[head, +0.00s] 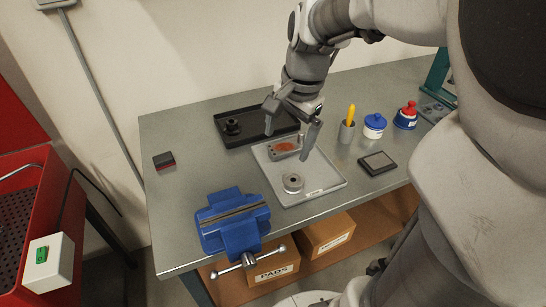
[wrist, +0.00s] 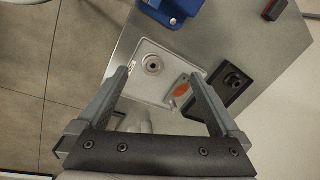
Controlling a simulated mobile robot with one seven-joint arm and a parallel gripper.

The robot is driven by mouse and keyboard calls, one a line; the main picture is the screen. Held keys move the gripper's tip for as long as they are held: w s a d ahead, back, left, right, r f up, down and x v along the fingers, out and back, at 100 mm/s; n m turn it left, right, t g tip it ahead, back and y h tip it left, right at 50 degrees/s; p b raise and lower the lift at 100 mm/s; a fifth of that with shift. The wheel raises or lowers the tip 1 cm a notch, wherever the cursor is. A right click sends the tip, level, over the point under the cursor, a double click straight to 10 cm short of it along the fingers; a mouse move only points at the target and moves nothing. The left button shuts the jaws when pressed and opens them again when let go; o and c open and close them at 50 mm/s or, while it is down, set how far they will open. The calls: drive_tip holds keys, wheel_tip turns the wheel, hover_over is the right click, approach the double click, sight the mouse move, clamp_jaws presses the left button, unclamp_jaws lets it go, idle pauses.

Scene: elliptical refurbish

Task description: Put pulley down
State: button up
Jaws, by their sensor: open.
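The pulley looks to be the round grey metal part with a centre hole (head: 292,182), lying flat on the light grey tray (head: 325,188). It also shows in the wrist view (wrist: 152,64). My gripper (head: 290,138) is open and empty above the tray, with its fingers spread apart. In the wrist view its two fingertips (wrist: 160,76) stand wide on either side of the tray, and nothing is between them in contact. A grey housing with a reddish-brown face (head: 284,147) lies at the tray's back edge, behind the round part.
A black tray (head: 222,118) with a dark round part (head: 232,127) stands behind. A blue vise (head: 233,222) is at the front left. A pencil cup (head: 346,132), blue-lidded jar (head: 374,125), red-topped bottle (head: 406,116) and dark square pad (head: 377,163) stand right. The left tabletop is mostly clear.

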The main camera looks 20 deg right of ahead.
drive_tip(key=s+a+r+n+t, duration=0.3)
drive_tip(key=s+a+n, duration=0.3)
drive_tip(key=s+n, duration=0.6)
drive_tip(key=shift+a+r+t+h, duration=0.3)
drive_tip(key=shift+a+r+h, duration=0.1)
drive_tip(key=shift+r, duration=0.3)
